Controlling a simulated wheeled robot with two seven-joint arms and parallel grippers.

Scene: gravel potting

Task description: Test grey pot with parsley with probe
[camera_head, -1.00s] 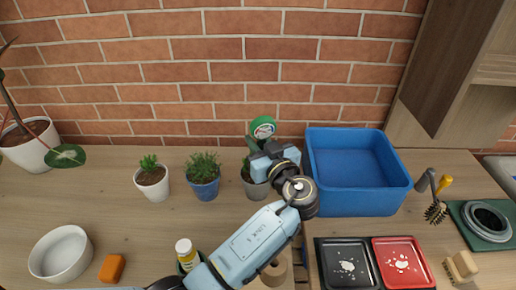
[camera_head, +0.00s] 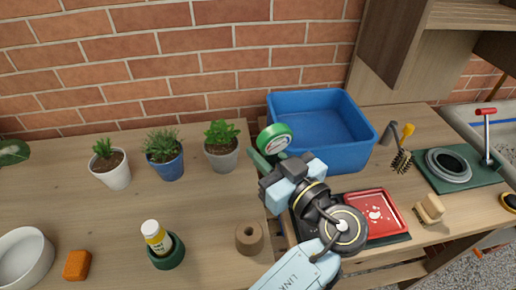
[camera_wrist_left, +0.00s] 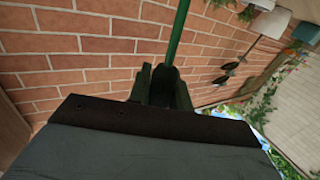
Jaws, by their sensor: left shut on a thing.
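The grey pot (camera_head: 222,160) stands upright on the table with bushy green parsley (camera_head: 221,131) in it, fully visible. The probe has a green round head with a pale dial (camera_head: 274,138). My left gripper (camera_head: 268,166) is shut on the probe, right of the grey pot and in front of the blue bin, apart from the pot. In the left wrist view the probe's green rod (camera_wrist_left: 179,35) runs up from between the dark fingers (camera_wrist_left: 163,88). The probe's tip is not clearly visible. My right gripper is not in view.
A blue pot (camera_head: 168,168) and white pot (camera_head: 117,178) stand left of the grey pot. The blue bin (camera_head: 355,154) is behind my gripper. A red tray (camera_head: 352,203) lies to the right.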

